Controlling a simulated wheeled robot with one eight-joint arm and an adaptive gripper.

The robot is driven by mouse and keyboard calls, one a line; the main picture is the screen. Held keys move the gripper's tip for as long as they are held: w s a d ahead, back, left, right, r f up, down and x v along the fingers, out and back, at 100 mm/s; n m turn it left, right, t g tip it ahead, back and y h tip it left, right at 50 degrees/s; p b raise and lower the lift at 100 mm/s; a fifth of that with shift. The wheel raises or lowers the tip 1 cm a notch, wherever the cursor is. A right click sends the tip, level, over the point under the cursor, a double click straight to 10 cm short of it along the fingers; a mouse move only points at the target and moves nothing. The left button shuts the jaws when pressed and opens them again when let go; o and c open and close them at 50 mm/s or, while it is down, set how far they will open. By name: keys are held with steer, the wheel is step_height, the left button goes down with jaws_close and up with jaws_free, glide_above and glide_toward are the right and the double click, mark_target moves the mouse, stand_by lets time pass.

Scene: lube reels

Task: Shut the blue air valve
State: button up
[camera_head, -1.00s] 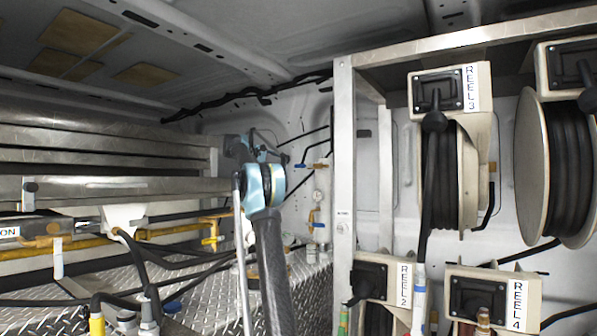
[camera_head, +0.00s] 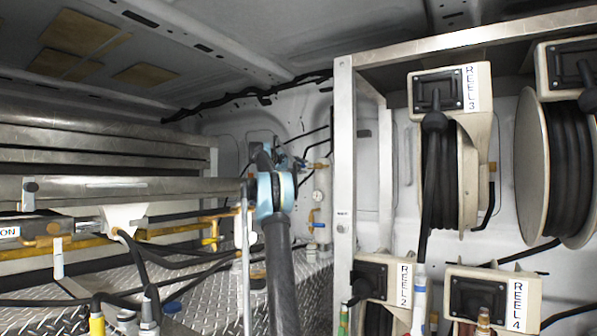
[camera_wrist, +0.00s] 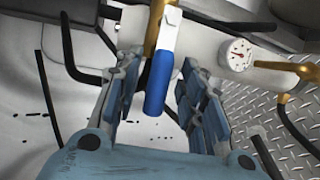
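The blue air valve's lever (camera_wrist: 159,84) shows in the wrist view, hanging from a white metal arm on a brass pipe (camera_wrist: 155,22). My gripper (camera_wrist: 158,98) is open, with one finger on each side of the blue lever. Gaps show between the lever and both fingers, so it is not gripped. In the head view my gripper (camera_head: 287,157) is at the back wall beside the brass valve fitting (camera_head: 318,166). It largely hides the blue lever there.
A pressure gauge (camera_wrist: 237,55) sits close to the right finger; it is also in the head view (camera_head: 317,195). A second blue-handled brass valve (camera_head: 314,222) is below it. A metal frame post (camera_head: 344,170) stands right of my arm. Black hoses run along the wall.

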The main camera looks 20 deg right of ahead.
jaws_close()
steer(key=shift+a, duration=0.1)
steer(key=m, duration=0.1)
steer(key=r+m+y, duration=0.2)
steer(key=shift+s+d+r+t, duration=0.2)
steer(key=shift+s+d+t, duration=0.1)
steer(key=shift+t, duration=0.1)
steer(key=r+m, duration=0.1)
steer(key=m+t+y, duration=0.1)
steer(key=shift+s+d+r+m, duration=0.35)
steer(key=shift+s+m, duration=0.05)
steer(key=shift+s+d+r+m+t+y, duration=0.4)
steer(key=shift+s+m+t+y, duration=0.25)
steer(key=shift+m, duration=0.4)
steer(key=shift+s+d+r+m+t+y, duration=0.25)
steer(key=shift+s+d+m+t+y, duration=0.45)
steer(key=shift+m, duration=0.3)
steer(key=shift+s+d+r+m+t+y, duration=0.35)
steer(key=shift+s+m+t+y, duration=0.15)
steer(key=shift+m+t, duration=0.4)
steer(key=shift+m, duration=0.25)
